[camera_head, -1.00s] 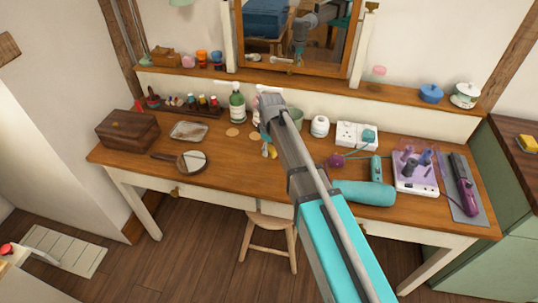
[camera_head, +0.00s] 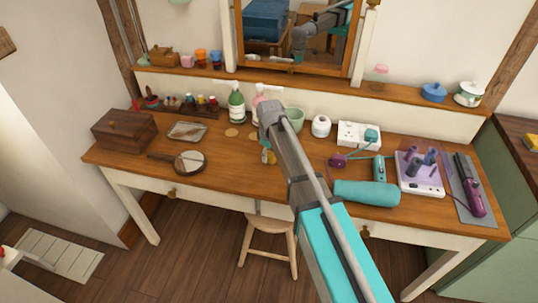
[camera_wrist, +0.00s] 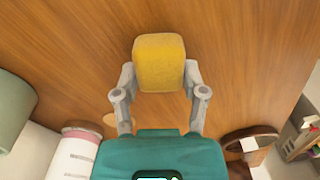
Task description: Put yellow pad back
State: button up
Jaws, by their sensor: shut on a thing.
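The yellow pad (camera_wrist: 160,60) is a small rounded block held between the two grey fingers of my gripper (camera_wrist: 160,80) in the wrist view. The fingers press on its left and right sides, above the wooden tabletop; the gap to the wood is hard to judge. Most of the pad is hidden by my arm there.
Two pump bottles, one green (camera_head: 236,101) and one pink (camera_head: 260,97), stand behind my gripper. A green cup (camera_head: 294,117) is just right of them. A hand mirror (camera_head: 190,161) lies left; a teal hair dryer (camera_head: 366,192) lies right. Another yellow item (camera_head: 532,141) sits far right.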

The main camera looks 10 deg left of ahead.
aim_at(270, 153)
jog(key=shift+f, duration=0.15)
jog(key=o, duration=1)
notch_tip(270, 153, up, 12)
jog(key=p, duration=1.2)
jog(key=shift+d, duration=0.1)
dwell(0.5)
jog(key=s+d+m, duration=0.4)
jog(key=s+d, duration=0.1)
jog(key=d, duration=0.5)
jog(key=s+d+m, duration=0.4)
jog(key=s+d, duration=0.1)
jog(key=d, duration=0.6)
jog(key=s+d+m, duration=0.5)
jog(key=d, duration=0.5)
jog(key=shift+s+d, duration=0.2)
jog(key=shift+d, duration=0.1)
